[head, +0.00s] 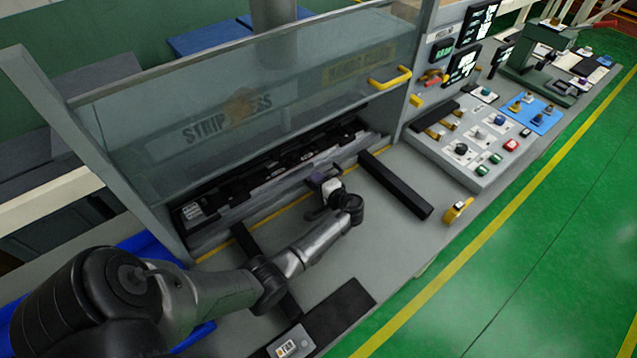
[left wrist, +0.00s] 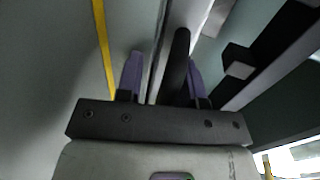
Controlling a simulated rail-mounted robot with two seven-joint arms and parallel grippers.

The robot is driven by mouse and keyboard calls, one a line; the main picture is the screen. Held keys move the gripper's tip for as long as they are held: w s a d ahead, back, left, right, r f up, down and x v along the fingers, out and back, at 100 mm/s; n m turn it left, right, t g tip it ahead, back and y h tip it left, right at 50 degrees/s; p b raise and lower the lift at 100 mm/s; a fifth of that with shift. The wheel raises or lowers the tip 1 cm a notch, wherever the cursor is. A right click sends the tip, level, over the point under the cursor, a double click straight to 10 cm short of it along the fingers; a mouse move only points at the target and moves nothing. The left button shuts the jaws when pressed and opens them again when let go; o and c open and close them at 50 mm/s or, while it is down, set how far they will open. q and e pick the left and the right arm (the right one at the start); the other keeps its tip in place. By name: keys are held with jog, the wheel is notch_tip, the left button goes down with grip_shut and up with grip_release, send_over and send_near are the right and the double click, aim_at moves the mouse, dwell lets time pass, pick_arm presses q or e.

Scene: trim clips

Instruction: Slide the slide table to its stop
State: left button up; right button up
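The slide table (head: 272,188) is a long grey bar-like plate with dark fixtures, lying under the clear guard of the strip press at the back of the bench. Two black rails (head: 396,186) run from it toward the bench's front edge. My left gripper (head: 319,183) is at the front edge of the table, near its middle. In the left wrist view its two purple fingers (left wrist: 163,62) stand apart. A dark upright piece (left wrist: 178,66) shows between them, close to the right finger; I cannot tell whether they touch. My right gripper is not in view.
The tilted clear guard (head: 240,100) with a yellow handle (head: 391,78) stands above the table. A control panel (head: 470,143) with buttons is to the right. A yellow bracket (head: 458,210) sits at the bench's front edge. A yellow line (head: 285,210) crosses the bench before the table.

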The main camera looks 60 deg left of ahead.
pick_arm(q)
jog(key=shift+a+r, duration=0.1)
jog(key=shift+r, duration=0.15)
jog(key=shift+w+d+r, duration=0.15)
jog(key=shift+d, duration=0.35)
jog(key=v, duration=1.2)
jog(key=shift+d, duration=0.45)
